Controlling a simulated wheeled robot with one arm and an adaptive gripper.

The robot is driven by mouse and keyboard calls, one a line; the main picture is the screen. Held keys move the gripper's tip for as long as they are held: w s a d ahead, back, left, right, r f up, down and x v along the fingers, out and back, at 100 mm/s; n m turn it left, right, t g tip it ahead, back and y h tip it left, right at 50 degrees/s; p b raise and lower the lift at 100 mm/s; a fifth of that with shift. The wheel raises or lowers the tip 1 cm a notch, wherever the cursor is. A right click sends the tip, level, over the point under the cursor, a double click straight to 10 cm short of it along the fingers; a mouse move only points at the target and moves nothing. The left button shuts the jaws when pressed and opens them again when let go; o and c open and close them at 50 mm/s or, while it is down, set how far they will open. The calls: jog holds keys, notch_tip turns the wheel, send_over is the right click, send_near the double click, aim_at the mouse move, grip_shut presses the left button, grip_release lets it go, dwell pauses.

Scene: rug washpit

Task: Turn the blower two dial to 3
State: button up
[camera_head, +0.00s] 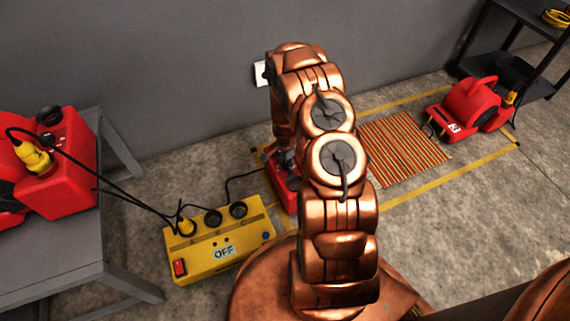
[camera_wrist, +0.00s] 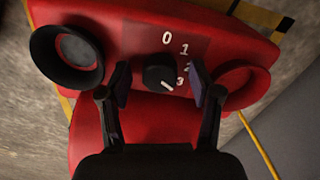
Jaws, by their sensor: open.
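The dial (camera_wrist: 157,73) is a black round knob on the red blower's panel (camera_wrist: 130,40), with 0, 1, 2 and 3 printed around its right side. Its white pointer mark faces the lower right, close to the 3. My gripper (camera_wrist: 159,76) is open, with one finger on each side of the dial and visible gaps between. In the head view the same red blower (camera_head: 283,192) stands on the floor, mostly hidden behind my arm, and its dial cannot be seen. No label showing the blower's number is readable.
A striped rug (camera_head: 402,149) lies inside yellow floor lines. Another red blower (camera_head: 472,103) stands beyond it. A grey table (camera_head: 65,250) with a red machine (camera_head: 62,165) is at the left.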

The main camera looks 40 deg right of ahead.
jog(key=shift+d+r, duration=0.1)
jog(key=shift+r, duration=0.7)
notch_tip(320, 180, up, 10)
jog(key=shift+r, duration=0.2)
dwell(0.5)
notch_tip(320, 180, up, 21)
jog(key=n+p, duration=0.4)
jog(key=p, duration=0.5)
send_over(286, 164)
jog(key=s+a, duration=0.2)
jog(key=a, duration=0.5)
jog(key=s+a+r+n+p, duration=0.2)
jog(key=s+a+r+p, duration=0.15)
jog(key=r, duration=0.45)
jog(key=s+a+r+n+p, duration=0.1)
jog(key=s+a+r+p, duration=0.15)
jog(key=r+p, duration=0.45)
jog(key=s+a+r+n+p, duration=0.3)
jog(key=s+r, duration=0.4)
jog(key=r, duration=0.4)
jog(key=s+a+r+n+g+p, duration=0.1)
jog(key=s+a+r+n+p, duration=0.3)
jog(key=s+r+p, duration=0.4)
jog(key=s+a+r+n+p, duration=0.4)
jog(key=s+r, duration=0.4)
jog(key=r, duration=0.6)
jog(key=shift+a+g+p, duration=0.4)
jog(key=shift+a+p, duration=0.05)
jog(key=shift+p, duration=0.55)
